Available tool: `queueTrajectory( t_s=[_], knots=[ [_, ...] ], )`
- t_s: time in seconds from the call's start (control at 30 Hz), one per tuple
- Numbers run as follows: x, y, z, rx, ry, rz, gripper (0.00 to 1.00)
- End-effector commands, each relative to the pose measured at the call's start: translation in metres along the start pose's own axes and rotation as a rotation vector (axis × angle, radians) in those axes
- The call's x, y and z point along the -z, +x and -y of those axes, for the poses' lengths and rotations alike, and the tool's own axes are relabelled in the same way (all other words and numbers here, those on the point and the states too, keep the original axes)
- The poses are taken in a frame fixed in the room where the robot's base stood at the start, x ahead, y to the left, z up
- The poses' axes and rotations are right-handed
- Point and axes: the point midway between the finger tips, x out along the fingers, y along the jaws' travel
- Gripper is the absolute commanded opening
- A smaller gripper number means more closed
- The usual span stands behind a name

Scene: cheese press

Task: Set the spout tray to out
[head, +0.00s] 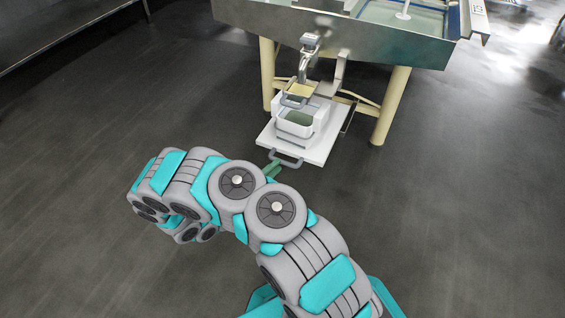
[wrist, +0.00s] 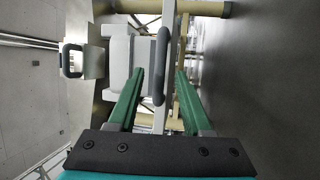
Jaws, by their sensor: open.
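A flat white tray (head: 318,150) sticks out low under the vat's spout (head: 305,62), with a grey handle (head: 286,160) on its front edge. I take this to be the spout tray. My gripper (head: 273,170) is at that handle in the head view, mostly hidden behind my arm. In the wrist view my gripper (wrist: 160,72) is open, with its green fingers on either side of the dark handle (wrist: 162,65). The tray shows edge-on there (wrist: 168,18). I cannot tell whether the fingers touch the handle.
A white bucket (head: 295,124) with a grey handle stands on the tray. A small pan (head: 301,90) with pale contents and its own handle is above it, under the spout. The steel vat (head: 350,35) has cream legs (head: 390,105). The dark floor is clear at left and right.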

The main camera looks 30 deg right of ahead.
Motion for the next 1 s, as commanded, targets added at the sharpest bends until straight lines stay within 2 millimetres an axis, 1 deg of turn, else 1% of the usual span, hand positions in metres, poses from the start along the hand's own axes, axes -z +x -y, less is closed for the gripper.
queueTrajectory(
  t_s=[0.03, 0.1, 0.3, 0.43, 0.63, 1.0],
  knots=[
    [-0.001, 0.009, 0.001, -0.001, -0.001, 0.005, 0.5],
    [-0.002, 0.019, 0.001, 0.0, 0.0, 0.005, 0.5],
    [-0.001, 0.037, 0.0, 0.0, -0.001, 0.003, 0.5],
    [-0.001, 0.041, 0.0, 0.001, -0.001, 0.002, 0.5],
    [-0.001, 0.041, 0.0, 0.001, -0.001, 0.002, 0.5],
    [-0.001, 0.041, 0.0, 0.001, -0.001, 0.002, 0.08]
  ],
)
